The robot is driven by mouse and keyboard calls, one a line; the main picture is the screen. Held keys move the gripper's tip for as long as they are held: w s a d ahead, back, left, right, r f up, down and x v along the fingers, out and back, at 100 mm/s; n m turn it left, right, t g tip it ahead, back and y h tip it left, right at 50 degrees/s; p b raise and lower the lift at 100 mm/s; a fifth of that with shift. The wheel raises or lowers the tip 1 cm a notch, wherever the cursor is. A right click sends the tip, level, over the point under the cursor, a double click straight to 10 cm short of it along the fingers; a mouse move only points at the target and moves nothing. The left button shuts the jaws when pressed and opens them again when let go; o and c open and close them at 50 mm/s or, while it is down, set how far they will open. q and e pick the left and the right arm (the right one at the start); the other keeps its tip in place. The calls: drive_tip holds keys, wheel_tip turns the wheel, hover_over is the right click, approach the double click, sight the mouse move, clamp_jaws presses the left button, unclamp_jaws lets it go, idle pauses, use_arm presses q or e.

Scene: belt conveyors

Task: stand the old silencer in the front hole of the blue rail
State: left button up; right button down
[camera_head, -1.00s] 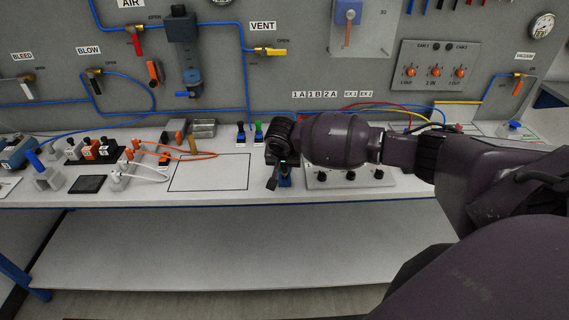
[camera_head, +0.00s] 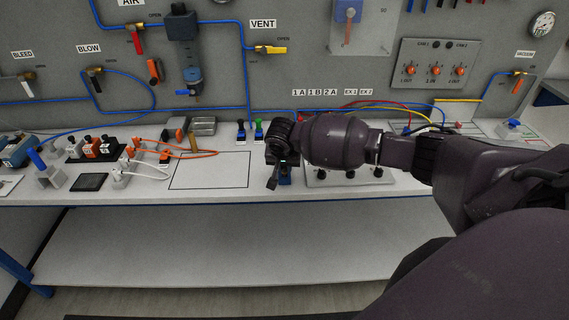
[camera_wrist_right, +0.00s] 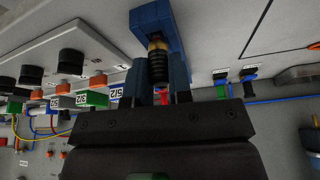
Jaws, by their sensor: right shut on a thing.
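The old silencer (camera_wrist_right: 158,68) shows in the right wrist view as a black ribbed cylinder with a brass end. My right gripper (camera_wrist_right: 160,88) is shut on its black part. The brass end points at the blue rail (camera_wrist_right: 153,18) and overlaps it in the picture. I cannot tell whether it is in a hole or only close to the rail. In the head view the rail (camera_head: 285,179) stands near the bench's front edge, mostly hidden by my right gripper (camera_head: 273,180). The silencer is hidden there. My left gripper is not in view.
A panel with black knobs (camera_head: 350,174) stands just right of the rail. An outlined empty area (camera_head: 210,171) lies to its left. Blue and green fittings (camera_head: 258,130) stand behind. Cables and small blocks fill the bench's left part.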

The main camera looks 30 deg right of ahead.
drive_tip(key=shift+f+p, duration=0.3)
drive_tip(key=shift+p, duration=0.05)
idle(0.4)
drive_tip(key=c, duration=1)
unclamp_jaws()
drive_tip(key=o, duration=0.5)
drive_tip(key=shift+c, duration=0.2)
